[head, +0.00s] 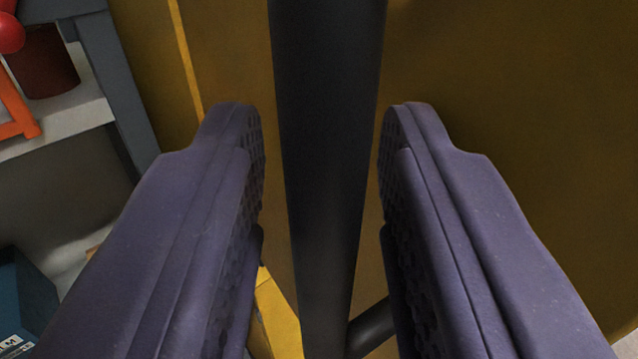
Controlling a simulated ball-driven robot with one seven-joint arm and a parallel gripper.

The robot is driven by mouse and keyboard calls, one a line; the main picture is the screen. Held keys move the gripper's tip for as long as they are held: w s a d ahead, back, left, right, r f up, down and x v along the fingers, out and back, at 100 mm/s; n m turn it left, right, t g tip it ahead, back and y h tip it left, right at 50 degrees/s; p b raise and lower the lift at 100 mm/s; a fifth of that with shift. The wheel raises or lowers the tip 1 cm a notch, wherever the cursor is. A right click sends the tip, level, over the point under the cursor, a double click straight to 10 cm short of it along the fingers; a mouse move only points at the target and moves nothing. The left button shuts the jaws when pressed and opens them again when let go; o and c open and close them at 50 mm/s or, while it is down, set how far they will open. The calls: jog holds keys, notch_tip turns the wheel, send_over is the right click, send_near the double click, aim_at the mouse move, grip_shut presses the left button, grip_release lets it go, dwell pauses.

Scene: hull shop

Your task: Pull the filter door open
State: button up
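A yellow panel (480,90), which looks like the filter door, fills the middle and right of the head view. A dark grey round bar (328,120), which looks like its handle, runs from the top edge to the bottom of the view. My gripper (322,125) is open, with one purple finger on each side of the bar. A gap shows between each finger and the bar, so neither fingertip visibly touches it. A short dark post (372,325) joins the bar low on the right. The panel's lower part is partly hidden behind my fingers.
At the left is a grey shelf frame (112,80) with a pale shelf board (70,118). A dark red container (45,75), an orange object (14,108) and a red ball (10,35) are there. A blue box (25,300) sits low at left.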

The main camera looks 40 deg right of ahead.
jog(key=b+v, duration=0.2)
jog(key=v, duration=0.5)
jog(key=shift+s+a, duration=0.25)
jog(key=shift+s+f, duration=0.1)
